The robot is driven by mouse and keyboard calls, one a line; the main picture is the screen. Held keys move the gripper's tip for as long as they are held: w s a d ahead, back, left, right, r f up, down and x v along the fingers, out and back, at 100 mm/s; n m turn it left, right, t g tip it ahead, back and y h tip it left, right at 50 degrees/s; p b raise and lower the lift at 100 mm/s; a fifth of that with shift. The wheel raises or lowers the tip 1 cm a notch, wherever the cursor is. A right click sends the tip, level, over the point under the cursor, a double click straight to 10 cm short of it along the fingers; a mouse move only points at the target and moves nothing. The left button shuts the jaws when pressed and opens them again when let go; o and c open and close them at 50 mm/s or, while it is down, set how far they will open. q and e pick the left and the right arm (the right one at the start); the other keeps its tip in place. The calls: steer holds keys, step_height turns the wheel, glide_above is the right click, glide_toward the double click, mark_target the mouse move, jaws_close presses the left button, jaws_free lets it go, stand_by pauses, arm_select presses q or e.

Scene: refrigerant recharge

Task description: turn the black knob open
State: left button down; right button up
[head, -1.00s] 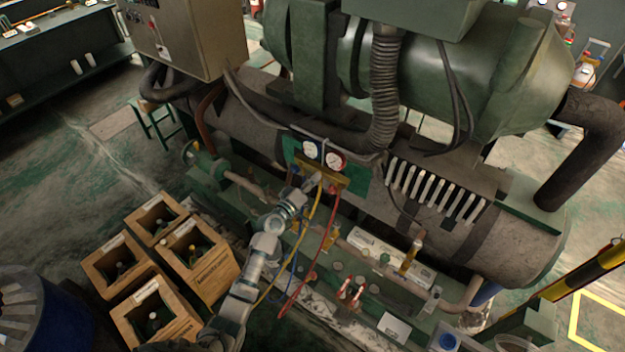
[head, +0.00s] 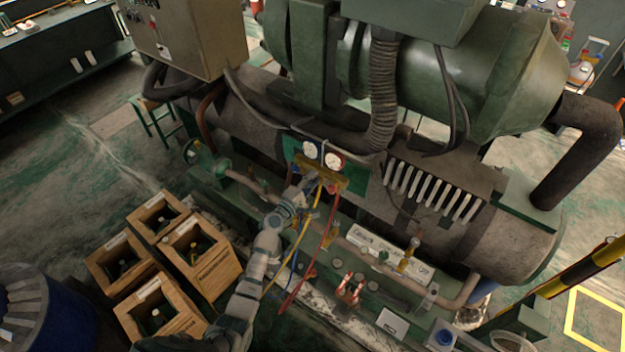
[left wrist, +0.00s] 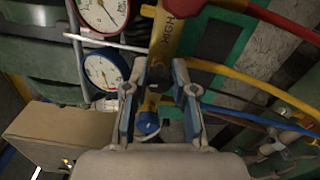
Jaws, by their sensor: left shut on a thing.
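The brass gauge manifold (head: 328,180), with two dials above it, is mounted on a green panel on the machine. My left gripper (head: 309,179) reaches up to its underside. In the left wrist view, my left gripper (left wrist: 160,76) has its two fingers close around a small dark part, which looks like the black knob (left wrist: 159,75), in front of the brass body marked HIGH (left wrist: 167,32). The fingers hide much of it, so its turn angle cannot be told. A blue knob (left wrist: 147,123) shows between the fingers, nearer the palm. My right gripper is out of view.
A red hose (head: 318,252) and a yellow hose (head: 304,243) hang close to my left gripper. Dial gauges (left wrist: 103,72) sit just left of the fingers. Wooden bottle crates (head: 200,258) stand on the floor at left.

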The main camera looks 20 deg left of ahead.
arm_select(q)
steer(key=shift+s+f, duration=0.1)
steer(key=shift+f, duration=0.35)
steer(key=c, duration=1.1)
jaws_free()
steer(key=shift+o, duration=0.8)
steer(key=shift+r, duration=0.2)
steer(key=v, duration=1.1)
steer(key=shift+s+a, duration=0.2)
steer(key=shift+s, duration=0.15)
